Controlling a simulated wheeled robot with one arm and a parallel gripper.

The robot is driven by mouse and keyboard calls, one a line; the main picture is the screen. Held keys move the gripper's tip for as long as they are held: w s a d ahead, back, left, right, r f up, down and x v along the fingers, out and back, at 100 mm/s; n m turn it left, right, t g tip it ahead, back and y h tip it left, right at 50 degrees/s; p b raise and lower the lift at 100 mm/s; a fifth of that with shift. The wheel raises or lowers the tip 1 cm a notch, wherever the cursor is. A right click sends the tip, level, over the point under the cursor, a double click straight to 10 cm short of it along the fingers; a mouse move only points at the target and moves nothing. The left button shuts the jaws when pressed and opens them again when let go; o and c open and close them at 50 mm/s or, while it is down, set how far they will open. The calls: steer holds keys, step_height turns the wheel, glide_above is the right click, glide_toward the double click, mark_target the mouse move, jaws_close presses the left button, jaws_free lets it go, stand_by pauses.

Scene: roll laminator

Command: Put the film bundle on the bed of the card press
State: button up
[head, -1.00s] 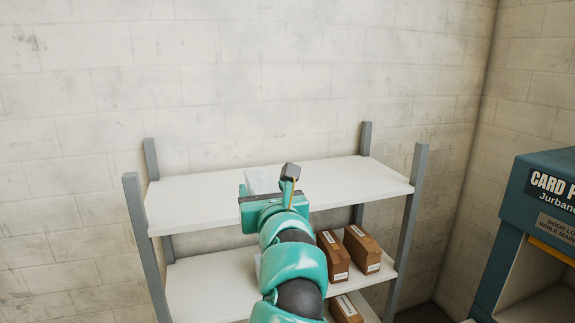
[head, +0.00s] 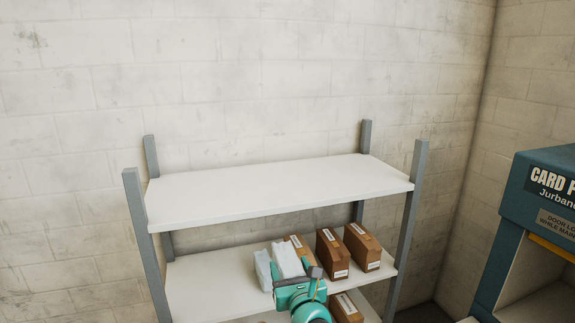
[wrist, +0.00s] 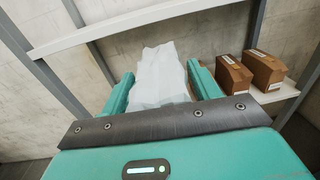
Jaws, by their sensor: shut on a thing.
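My gripper (head: 290,268) is shut on a white film bundle (head: 286,258), in front of or over the middle shelf. In the wrist view the pale, wrinkled bundle (wrist: 160,75) sits between the two teal fingers of my gripper (wrist: 161,88) and sticks out past their tips. The card press (head: 530,185) is a dark teal machine at the right edge of the head view, cut off by the frame. Its opening shows in part below the yellow strip; I cannot make out its bed clearly.
A grey-post rack with white shelves (head: 270,190) stands against the block wall. Its top shelf is empty. Brown boxes (head: 333,255) stand on the middle shelf right of my gripper, and a second white item (head: 263,270) is close on its left. Floor shows between rack and press.

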steer(key=s+d+f+m+h, duration=0.1)
steer(key=s+d+f, duration=0.3)
steer(key=f, duration=0.6)
steer(key=s+d+f+m+h, duration=0.1)
steer(key=s+d+f+h, duration=0.1)
steer(key=s+d+f, duration=0.2)
steer(key=s+d+f+h+b, duration=0.1)
steer(key=s+d+f, duration=0.3)
steer(key=d+f, duration=0.5)
step_height(320, 180, down, 7)
steer(key=shift+s+r+m+t, duration=0.15)
steer(key=shift+m+t, duration=0.15)
steer(key=shift+m, duration=0.1)
steer(key=shift+d, duration=0.15)
